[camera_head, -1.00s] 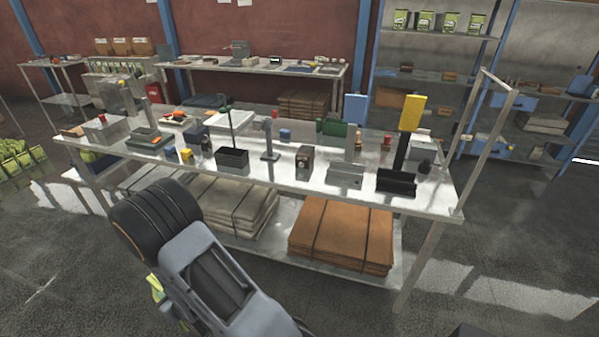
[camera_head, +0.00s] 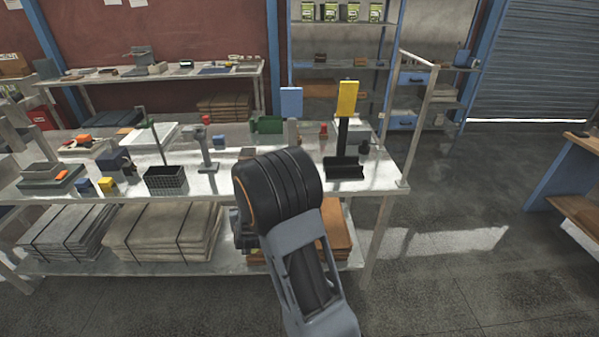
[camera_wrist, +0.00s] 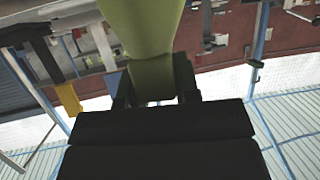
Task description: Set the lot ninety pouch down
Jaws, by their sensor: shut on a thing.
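In the wrist view a plain green pouch (camera_wrist: 142,28) is between the two dark fingers of my gripper (camera_wrist: 155,88), which is shut on it. No lot mark can be read on the part that shows. In the head view my arm link stands in front of the bench, and neither my gripper nor the held pouch can be made out. Several green pouches (camera_head: 330,12) stand in a row on the top shelf of the rack at the back.
The metal bench (camera_head: 215,183) carries a black basket (camera_head: 165,180), a black stand with a yellow panel (camera_head: 347,98) and small tools. Brown stacks lie on its lower shelf. A wooden table (camera_head: 575,165) stands at the right. The floor between is clear.

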